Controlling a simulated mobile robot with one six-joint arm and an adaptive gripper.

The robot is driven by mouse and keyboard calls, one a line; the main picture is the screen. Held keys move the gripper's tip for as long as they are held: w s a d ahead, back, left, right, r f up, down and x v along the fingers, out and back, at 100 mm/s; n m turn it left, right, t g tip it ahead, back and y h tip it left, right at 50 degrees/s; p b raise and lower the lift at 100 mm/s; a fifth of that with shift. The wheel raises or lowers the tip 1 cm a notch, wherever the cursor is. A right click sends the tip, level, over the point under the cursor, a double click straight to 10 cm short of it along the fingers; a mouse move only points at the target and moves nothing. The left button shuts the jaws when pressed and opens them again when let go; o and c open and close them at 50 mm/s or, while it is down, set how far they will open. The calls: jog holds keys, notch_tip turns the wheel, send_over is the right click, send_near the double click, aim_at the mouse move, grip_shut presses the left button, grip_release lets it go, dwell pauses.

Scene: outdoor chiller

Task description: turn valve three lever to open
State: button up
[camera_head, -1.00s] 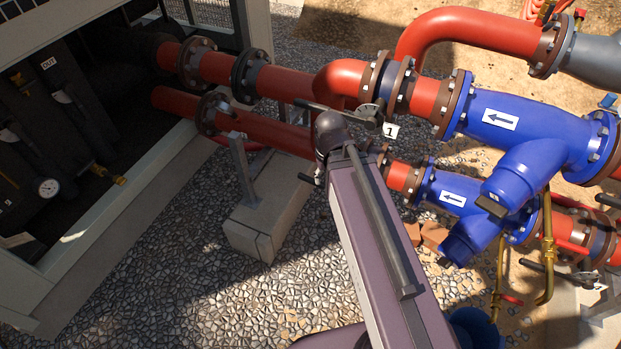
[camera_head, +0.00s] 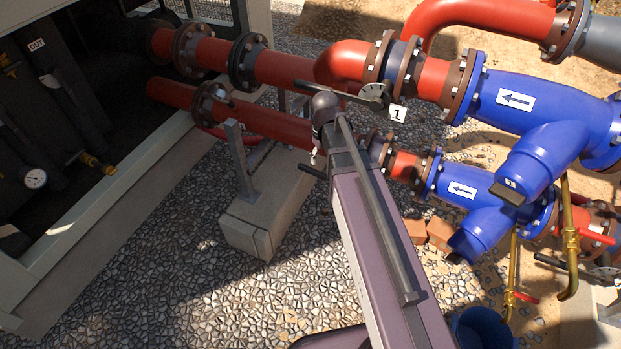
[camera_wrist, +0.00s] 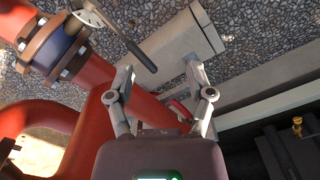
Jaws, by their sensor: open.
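In the wrist view my gripper (camera_wrist: 160,70) is open and empty, its two fingers spread above a red pipe and a concrete block. The upper valve's lever (camera_head: 335,92) carries tag 1. My gripper is mostly hidden there. I read no tag 3.
Red pipes (camera_head: 285,68) and blue strainers (camera_head: 530,105) fill the right and back. Another lever valve (camera_head: 600,272) is at the far right. A concrete block (camera_head: 262,215) with a metal post stands left of my arm. A blue bucket (camera_head: 480,330) is at the bottom.

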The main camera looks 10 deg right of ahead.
jog(key=w+f+n+b, duration=0.4)
jog(key=w+f+b, duration=0.7)
jog(key=w+f, duration=0.15)
jog(key=n+b, duration=0.1)
jog(key=n, duration=0.2)
send_over(311, 169)
jog(key=f, duration=0.1)
jog(key=shift+f, duration=0.15)
notch_tip(311, 169, down, 14)
jog(key=b, duration=1.3)
jog(key=shift+r+b, duration=0.25)
jog(key=shift+b, duration=0.15)
jog(key=shift+c, duration=0.2)
grip_shut()
